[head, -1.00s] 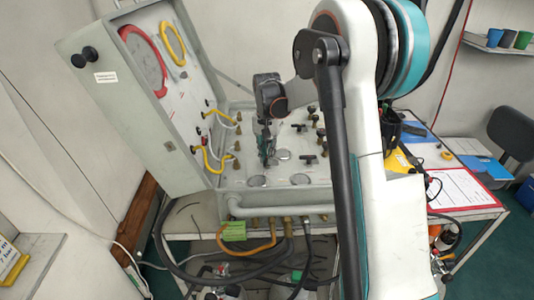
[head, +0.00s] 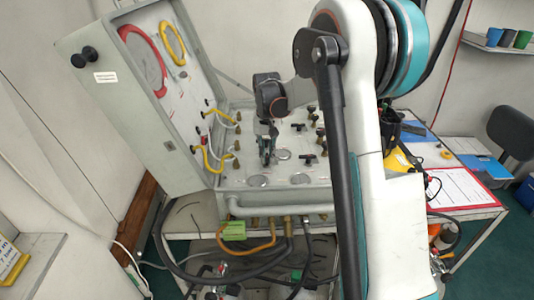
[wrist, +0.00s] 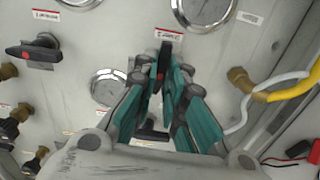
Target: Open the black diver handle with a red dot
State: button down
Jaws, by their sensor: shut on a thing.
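My gripper (wrist: 162,85) is over the grey air panel, with its teal fingers closed around a black handle (wrist: 164,56). A red dot shows on this handle between the fingertips. The handle points up in the wrist view, toward a small white label, and its lower part is hidden by the fingers. In the head view my gripper (head: 268,150) is at the left part of the panel face, and the held handle cannot be made out there. A second black handle with a red mark (wrist: 35,52) lies sideways at the upper left of the wrist view.
Round gauges (wrist: 109,88) sit close beside the fingers. A brass fitting (wrist: 240,79) with white and yellow hoses (wrist: 290,88) is to the right in the wrist view. The raised case lid (head: 130,110) stands left of the panel. More black handles (head: 308,159) lie right of the gripper.

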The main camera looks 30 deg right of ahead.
aim_at(267, 157)
jog(key=c, duration=1.7)
grip_release()
jog(key=shift+o, duration=0.2)
notch_tip(267, 157, up, 12)
